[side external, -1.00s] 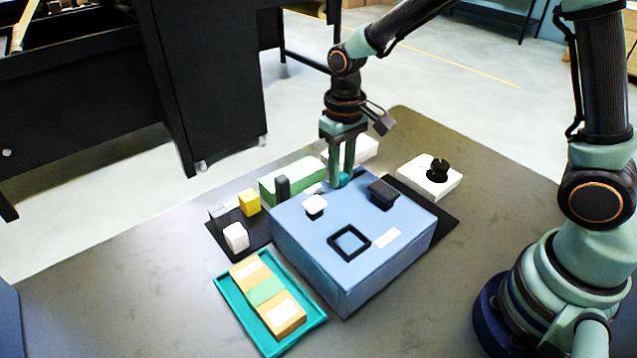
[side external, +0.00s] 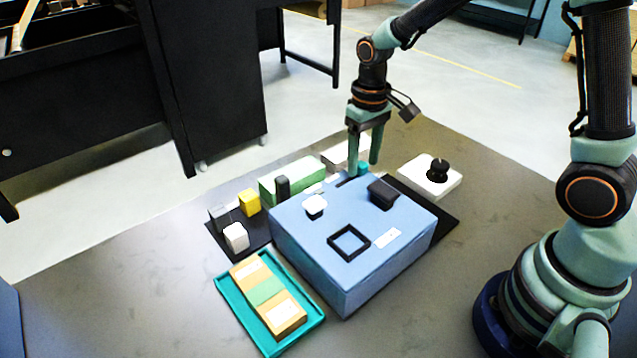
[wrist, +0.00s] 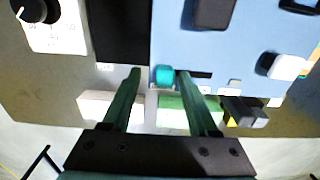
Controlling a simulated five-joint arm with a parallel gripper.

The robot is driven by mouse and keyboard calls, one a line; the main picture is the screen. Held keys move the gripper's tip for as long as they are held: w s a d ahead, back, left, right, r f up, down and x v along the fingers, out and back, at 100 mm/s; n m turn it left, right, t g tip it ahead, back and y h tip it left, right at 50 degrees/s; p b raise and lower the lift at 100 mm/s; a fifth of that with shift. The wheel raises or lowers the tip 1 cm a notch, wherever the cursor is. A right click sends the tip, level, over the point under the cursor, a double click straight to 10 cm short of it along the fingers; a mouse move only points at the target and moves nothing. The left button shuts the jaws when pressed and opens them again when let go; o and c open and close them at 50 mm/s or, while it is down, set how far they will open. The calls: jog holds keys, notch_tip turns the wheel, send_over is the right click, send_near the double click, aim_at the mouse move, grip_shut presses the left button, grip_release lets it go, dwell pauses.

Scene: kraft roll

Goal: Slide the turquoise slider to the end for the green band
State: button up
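The turquoise slider (side external: 362,169) sits in a dark slot (side external: 344,183) along the far edge of the blue box (side external: 345,212). It is at the right part of the slot in the side view. In the wrist view the slider (wrist: 165,75) has bare slot (wrist: 200,75) to its right. My gripper (side external: 364,168) points down with its fingers apart, one either side of the slider. In the wrist view my gripper (wrist: 158,72) has its right finger close beside the slider and a gap on the left; contact is unclear. The green band (side external: 266,291) crosses a kraft block in a teal tray (side external: 223,290).
The box top bears a black block (side external: 382,194), a white knob (side external: 315,205) and a black square frame (side external: 348,242). A white dial unit (side external: 420,180) stands right. A green block (side external: 292,178), grey and yellow pieces stand left and behind.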

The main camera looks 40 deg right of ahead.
aim_at(363, 163)
notch_tip(363, 163, up, 12)
dwell(0.7)
jog(key=s+d+r+t, duration=0.1)
jog(key=s+t, duration=0.4)
jog(key=s, duration=0.5)
jog(key=shift+s+r+t, duration=0.15)
jog(key=shift+r+t, duration=0.15)
jog(key=shift+r, duration=0.55)
dwell(1.3)
